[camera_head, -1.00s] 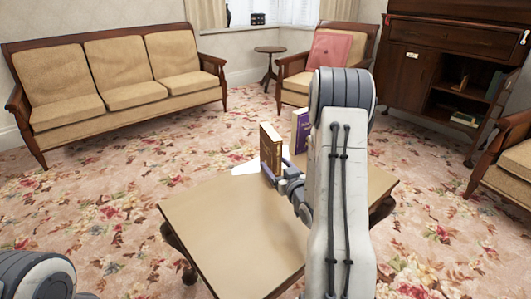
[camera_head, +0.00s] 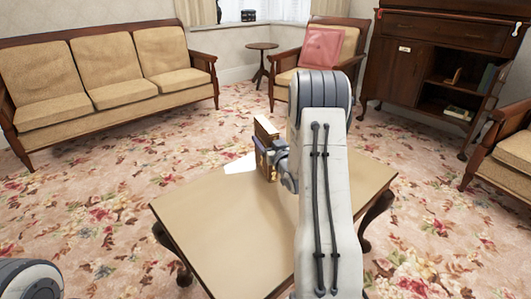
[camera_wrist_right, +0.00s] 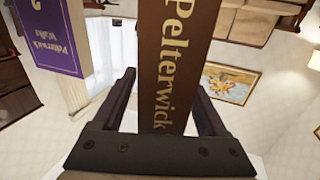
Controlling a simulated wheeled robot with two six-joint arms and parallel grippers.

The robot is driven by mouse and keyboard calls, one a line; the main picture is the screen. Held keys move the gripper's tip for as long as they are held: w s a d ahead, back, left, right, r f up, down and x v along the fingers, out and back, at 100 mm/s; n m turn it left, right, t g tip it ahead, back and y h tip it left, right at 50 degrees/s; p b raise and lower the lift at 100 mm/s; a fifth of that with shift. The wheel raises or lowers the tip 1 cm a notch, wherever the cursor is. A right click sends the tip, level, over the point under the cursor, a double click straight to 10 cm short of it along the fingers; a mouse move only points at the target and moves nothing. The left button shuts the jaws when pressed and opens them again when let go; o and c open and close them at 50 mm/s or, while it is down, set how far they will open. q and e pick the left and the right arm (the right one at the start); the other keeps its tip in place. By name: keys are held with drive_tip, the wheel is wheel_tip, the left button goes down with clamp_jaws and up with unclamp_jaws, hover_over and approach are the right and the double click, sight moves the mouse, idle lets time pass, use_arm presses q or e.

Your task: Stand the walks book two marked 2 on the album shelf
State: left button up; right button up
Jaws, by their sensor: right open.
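A brown book (camera_head: 262,152) stands upright on the coffee table (camera_head: 215,220); its spine reads "Pelterwick" in the right wrist view (camera_wrist_right: 175,50). My right gripper (camera_head: 280,155) is at this book, open. In the wrist view its two fingers (camera_wrist_right: 162,80) lie either side of the spine with gaps; I cannot tell how deep the book sits between them. A purple book (camera_wrist_right: 55,40) stands to the left there, with upside-down "Pelterwick Walks" and a numeral that looks like 2. My right arm hides it in the head view. My left gripper is out of view.
A dark cabinet (camera_head: 432,50) at the back right has open shelves (camera_head: 452,90) holding a few books; I cannot tell which is the album shelf. A white sheet (camera_head: 240,164) lies by the brown book. A sofa (camera_head: 110,80) and armchairs surround open carpet.

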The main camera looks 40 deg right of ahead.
drive_tip(key=shift+w, duration=0.25)
clamp_jaws()
drive_tip(key=shift+s, duration=0.1)
idle(1.1)
drive_tip(key=shift+r, duration=0.15)
